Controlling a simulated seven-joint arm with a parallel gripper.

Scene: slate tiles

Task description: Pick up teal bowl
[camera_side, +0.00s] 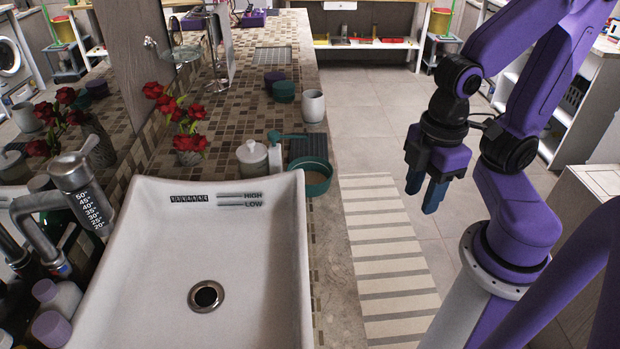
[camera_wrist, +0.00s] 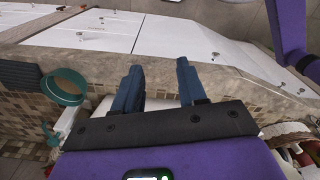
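The teal bowl (camera_side: 318,187), with a tan inside, sits on the tiled counter just right of the sink in the side view. In the wrist view the bowl (camera_wrist: 64,99) is at the left, seen as a teal ring. My gripper (camera_side: 424,190) hangs in the air to the right of the bowl, over the floor side of the counter, with its blue fingers pointing down. In the wrist view my gripper (camera_wrist: 158,66) has its fingers apart with nothing between them.
A dark ribbed mat (camera_side: 308,146) lies beside the bowl. A white lidded jar (camera_side: 252,160), a teal-handled item (camera_side: 286,136), a white cup (camera_side: 313,106) and a teal container (camera_side: 284,92) stand nearby. The white sink (camera_side: 150,230) borders the bowl.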

